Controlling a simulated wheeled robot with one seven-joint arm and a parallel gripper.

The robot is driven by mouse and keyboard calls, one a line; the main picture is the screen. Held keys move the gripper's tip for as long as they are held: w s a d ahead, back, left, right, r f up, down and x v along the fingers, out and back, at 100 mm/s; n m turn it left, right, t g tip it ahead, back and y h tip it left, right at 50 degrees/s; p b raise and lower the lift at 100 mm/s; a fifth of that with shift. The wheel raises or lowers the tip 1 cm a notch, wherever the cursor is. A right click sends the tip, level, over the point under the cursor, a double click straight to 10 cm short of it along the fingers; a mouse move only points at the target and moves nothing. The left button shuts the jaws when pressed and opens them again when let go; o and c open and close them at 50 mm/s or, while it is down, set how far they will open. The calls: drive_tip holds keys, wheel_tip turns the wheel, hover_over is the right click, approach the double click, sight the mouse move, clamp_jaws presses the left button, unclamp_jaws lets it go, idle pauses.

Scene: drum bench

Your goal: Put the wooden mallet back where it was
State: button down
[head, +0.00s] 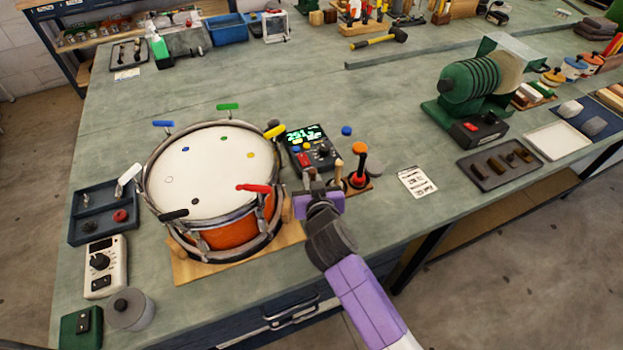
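My gripper (312,188) is low over the bench, just right of the drum (205,165) and in front of the drum's control box. Its purple body hides most of its fingers, so I cannot tell whether they are open or shut. A pale wooden stick (338,170), possibly the wooden mallet, stands upright close behind and right of the gripper. Its lower end is hidden, and I cannot tell whether it is in the gripper or in the small wooden stand (371,184). A dark-handled piece with an orange top (359,150) stands upright in that stand.
The control box (318,153) with a lit green display stands behind the gripper. A printed card (416,181) lies to the right. Coloured tuning keys stick up around the drum rim. A green machine (472,90) and dark tray (500,164) are farther right.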

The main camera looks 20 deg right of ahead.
drive_tip(key=c, duration=1.4)
unclamp_jaws()
drive_tip(key=shift+c, duration=0.2)
drive_tip(key=shift+r, duration=0.1)
drive_tip(key=v, duration=1.2)
drive_tip(key=shift+b, duration=0.4)
drive_tip(key=shift+n+y, duration=0.5)
drive_tip(key=shift+y, duration=0.1)
drive_tip(key=s+f, duration=0.1)
drive_tip(key=s, duration=0.1)
drive_tip(key=s+f, duration=0.1)
drive_tip(key=s, duration=0.1)
drive_tip(key=s+f, duration=0.1)
drive_tip(key=s, duration=0.1)
drive_tip(key=shift+s+a+f, duration=0.25)
drive_tip(key=shift+s, duration=0.05)
drive_tip(key=s+n+y, duration=0.1)
drive_tip(key=s+y, duration=0.1)
drive_tip(key=s, duration=0.8)
drive_tip(key=s+d+r+t, duration=0.1)
drive_tip(key=s+r, duration=0.3)
drive_tip(key=s, duration=0.4)
drive_tip(key=s+d+r, duration=0.2)
drive_tip(key=s+r, duration=0.2)
drive_tip(key=s, duration=0.4)
drive_tip(key=shift+s+r+n+t, duration=0.2)
drive_tip(key=shift+r+n+t, duration=0.1)
drive_tip(key=shift+r+t, duration=0.1)
